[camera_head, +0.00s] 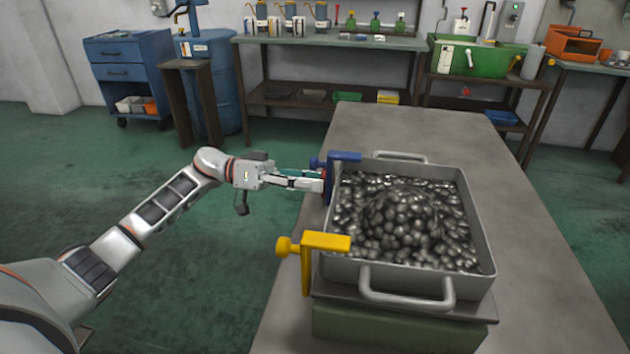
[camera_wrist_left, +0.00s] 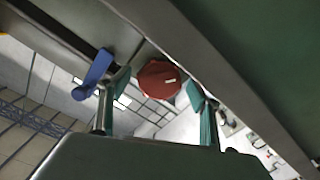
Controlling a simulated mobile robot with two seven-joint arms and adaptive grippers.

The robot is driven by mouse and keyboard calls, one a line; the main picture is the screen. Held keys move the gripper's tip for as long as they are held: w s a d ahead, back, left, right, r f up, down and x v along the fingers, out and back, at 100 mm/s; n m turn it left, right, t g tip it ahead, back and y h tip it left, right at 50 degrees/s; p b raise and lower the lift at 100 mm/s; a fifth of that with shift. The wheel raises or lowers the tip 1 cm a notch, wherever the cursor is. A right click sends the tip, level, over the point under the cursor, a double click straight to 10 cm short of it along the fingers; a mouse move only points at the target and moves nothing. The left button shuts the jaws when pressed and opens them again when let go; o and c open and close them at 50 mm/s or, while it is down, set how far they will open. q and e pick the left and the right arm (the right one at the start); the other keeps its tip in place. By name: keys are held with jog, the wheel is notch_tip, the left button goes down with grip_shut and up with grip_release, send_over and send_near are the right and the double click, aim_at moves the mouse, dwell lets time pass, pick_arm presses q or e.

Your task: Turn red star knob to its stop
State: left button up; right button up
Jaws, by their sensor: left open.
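The red star knob (camera_wrist_left: 160,80) shows in the left wrist view, ahead of my gripper and between its two green-padded fingers. In the head view only a sliver of red (camera_head: 325,179) shows by the tray's left side, mostly hidden behind my fingers and the blue clamp. My left gripper (camera_head: 312,181) is open and comes in from the left. In the wrist view its fingertips (camera_wrist_left: 160,95) stand apart on either side of the knob; I cannot tell whether they touch it. My right gripper is not in view.
A blue clamp (camera_head: 343,156) stands close beside my fingers, and a yellow clamp (camera_head: 325,242) is nearer. The grey handled tray (camera_head: 486,235) full of dark round pieces sits on the long table (camera_head: 545,280). The green floor left of the table is clear around my arm.

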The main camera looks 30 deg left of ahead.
pick_arm(q)
jog(key=c, duration=1.1)
jog(key=m, duration=0.3)
jog(key=shift+m, duration=0.3)
jog(key=shift+w+m, duration=0.1)
jog(key=shift+m, duration=1.5)
jog(key=o, duration=1.1)
